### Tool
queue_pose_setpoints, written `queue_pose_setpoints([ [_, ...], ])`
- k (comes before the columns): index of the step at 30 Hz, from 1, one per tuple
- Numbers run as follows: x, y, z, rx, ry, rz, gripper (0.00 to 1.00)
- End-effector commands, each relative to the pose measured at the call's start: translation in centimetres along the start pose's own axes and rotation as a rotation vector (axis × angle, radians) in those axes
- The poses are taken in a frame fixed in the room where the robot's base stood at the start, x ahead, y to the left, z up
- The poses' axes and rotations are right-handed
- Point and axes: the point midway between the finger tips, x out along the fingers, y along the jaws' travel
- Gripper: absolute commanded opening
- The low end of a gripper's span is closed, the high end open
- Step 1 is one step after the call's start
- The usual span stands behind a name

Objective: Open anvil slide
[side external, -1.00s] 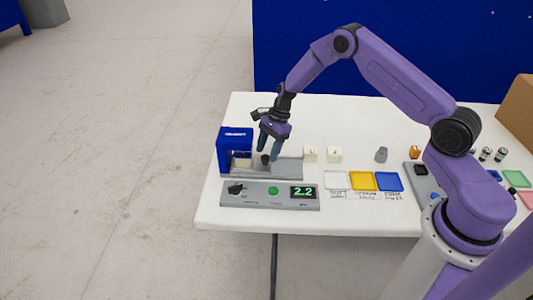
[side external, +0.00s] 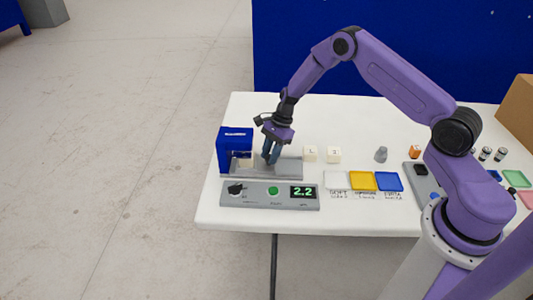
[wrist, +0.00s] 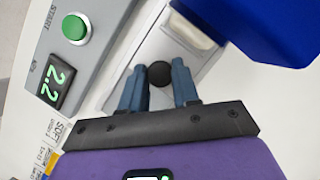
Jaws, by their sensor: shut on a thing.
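The blue press (side external: 235,136) stands at the left end of the table. Its grey anvil slide base (side external: 288,168) runs out to the right. In the wrist view the slide's round black knob (wrist: 160,73) sits between the two blue-grey fingers of my gripper (wrist: 160,80). The fingers are shut on the knob. In the side view my gripper (side external: 270,160) is low over the slide track, and its fingers hide the knob. A pale foam block (wrist: 192,27) lies on the slide plate by the blue press head.
A grey control panel (side external: 258,203) with a green button (side external: 273,191) and a display reading 2.2 (side external: 303,192) lies in front. Two pale cubes, (side external: 310,154) and (side external: 334,155), stand right of the track. White, yellow (side external: 363,181) and blue (side external: 389,182) trays lie further right.

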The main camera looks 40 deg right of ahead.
Motion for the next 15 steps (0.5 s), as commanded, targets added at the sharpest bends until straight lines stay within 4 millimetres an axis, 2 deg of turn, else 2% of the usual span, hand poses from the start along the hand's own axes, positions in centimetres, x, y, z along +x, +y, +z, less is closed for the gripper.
queue_pose_setpoints([
  [9,-1.8,4.2,-4.1,0.007,0.0,-0.002,0.0],
  [15,-2.3,5.7,-5.3,0.005,0.001,-0.003,0.0],
])
